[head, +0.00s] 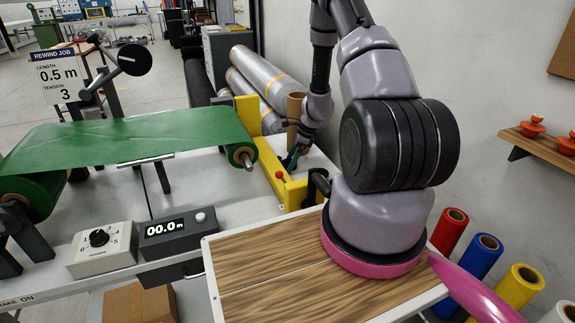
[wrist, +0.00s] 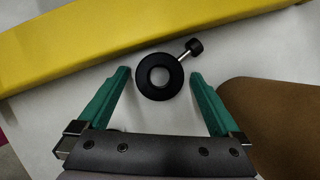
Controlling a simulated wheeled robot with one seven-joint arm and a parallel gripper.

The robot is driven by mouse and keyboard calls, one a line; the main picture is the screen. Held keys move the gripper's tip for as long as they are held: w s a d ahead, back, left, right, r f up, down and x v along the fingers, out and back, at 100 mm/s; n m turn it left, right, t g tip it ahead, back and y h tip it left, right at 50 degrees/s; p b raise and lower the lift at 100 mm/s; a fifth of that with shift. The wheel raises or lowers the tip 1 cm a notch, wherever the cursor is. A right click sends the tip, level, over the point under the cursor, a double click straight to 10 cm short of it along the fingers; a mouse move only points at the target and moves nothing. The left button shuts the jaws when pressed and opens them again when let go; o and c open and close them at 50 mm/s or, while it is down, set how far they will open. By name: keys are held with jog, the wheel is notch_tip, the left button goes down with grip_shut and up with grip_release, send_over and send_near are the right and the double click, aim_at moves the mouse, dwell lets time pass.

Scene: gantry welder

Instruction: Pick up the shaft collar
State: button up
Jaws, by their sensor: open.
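The shaft collar (wrist: 160,96) is a black ring with an open centre and a knobbed screw sticking out to its upper right. In the wrist view it lies flat on a pale surface (wrist: 60,130). My gripper (wrist: 160,73) is open, with one green finger on each side of the collar and a visible gap to both. How far above the surface the fingertips are, I cannot tell. In the head view, my gripper (head: 293,157) is low beside the yellow frame, and I cannot make out the collar there.
A yellow bar (wrist: 90,35) runs just beyond the collar; it belongs to the yellow frame (head: 287,187). A brown tube (wrist: 275,110) is close to the right finger. The green web (head: 120,140) and its roller lie left of my gripper.

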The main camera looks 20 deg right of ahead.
jog(key=c, duration=1.5)
